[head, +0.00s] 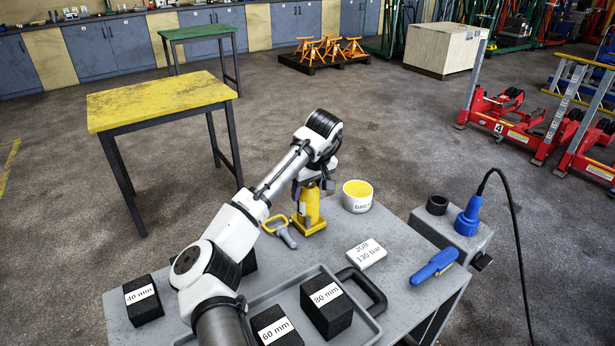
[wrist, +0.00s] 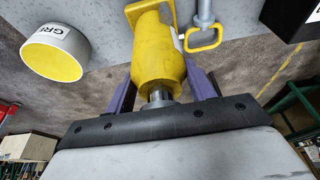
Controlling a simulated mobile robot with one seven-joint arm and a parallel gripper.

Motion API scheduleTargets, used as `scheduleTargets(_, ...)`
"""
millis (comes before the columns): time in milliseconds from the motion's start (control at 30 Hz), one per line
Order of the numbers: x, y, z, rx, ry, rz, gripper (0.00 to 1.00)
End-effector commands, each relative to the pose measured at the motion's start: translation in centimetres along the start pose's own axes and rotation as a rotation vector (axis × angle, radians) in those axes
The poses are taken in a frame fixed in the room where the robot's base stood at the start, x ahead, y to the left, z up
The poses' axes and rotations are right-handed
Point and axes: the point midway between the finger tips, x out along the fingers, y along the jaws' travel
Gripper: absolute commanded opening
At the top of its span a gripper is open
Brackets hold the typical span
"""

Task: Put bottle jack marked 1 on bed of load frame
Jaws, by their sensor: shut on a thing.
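A yellow bottle jack (head: 308,212) is upright at the far edge of the grey worktable (head: 402,255). It also shows in the wrist view (wrist: 158,50), with its silver ram toward me. My gripper (head: 314,184) is over the jack from above, and its two purple fingers (wrist: 162,90) are shut on the jack's upper body. The base is at or very near the tabletop; I cannot tell whether it touches. No number shows on the jack. I cannot make out a load frame for sure in either view.
A white-and-yellow tub (head: 357,197) stands right of the jack, a yellow-handled grey pin (head: 282,232) left. Black blocks (head: 327,308), a white label block (head: 365,254) and a blue tool (head: 433,267) share the table. A yellow-topped table (head: 160,100) stands behind; open floor lies between.

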Motion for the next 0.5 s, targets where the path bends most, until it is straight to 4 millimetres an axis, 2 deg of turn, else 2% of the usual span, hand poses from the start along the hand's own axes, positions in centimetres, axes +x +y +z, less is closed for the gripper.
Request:
scheduleTargets(400, 0.16, 0.09, -0.03, -0.001, 0.008, 0.007, 0.0)
scheduleTargets(433, 0.66, 0.04, 0.22, 0.0, 0.001, 0.002, 0.56)
scheduleTargets(500, 0.62, 0.03, 0.2, 0.0, 0.001, 0.002, 0.65)
